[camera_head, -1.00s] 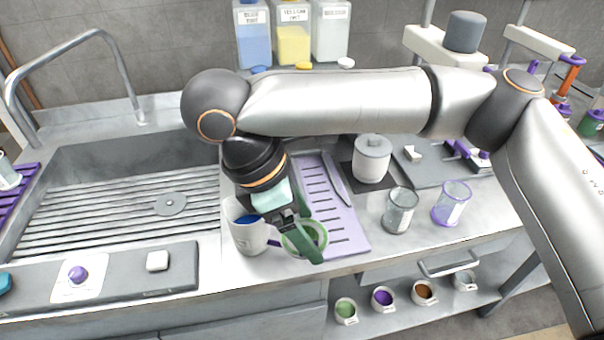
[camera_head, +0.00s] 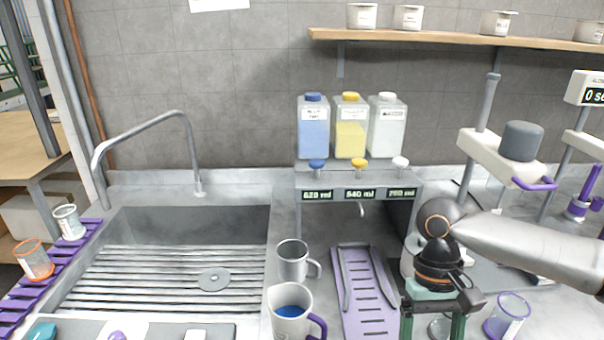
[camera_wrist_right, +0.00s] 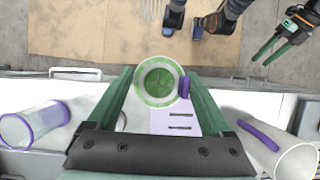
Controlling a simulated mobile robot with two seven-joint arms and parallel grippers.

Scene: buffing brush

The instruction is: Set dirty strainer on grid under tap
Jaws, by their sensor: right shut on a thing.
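In the right wrist view a round strainer with a green rim and green residue inside (camera_wrist_right: 160,80) sits between the green fingers of my right gripper (camera_wrist_right: 162,88), which is shut on it. In the head view my right gripper (camera_head: 435,312) points down right of the purple slotted tray (camera_head: 372,308); the strainer is not clear there. The slatted metal grid (camera_head: 140,278) spans the sink at left, with a round disc on it. The curved tap (camera_head: 150,132) rises behind the grid. My left gripper (camera_wrist_right: 268,52) shows in the right wrist view, fingers apart and empty.
A metal mug (camera_head: 292,262) and a white mug with blue contents (camera_head: 289,318) stand between sink and tray. A purple-rimmed glass (camera_head: 508,316) is right of my gripper. A dispenser with three bottles (camera_head: 350,138) stands behind. The grid is otherwise clear.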

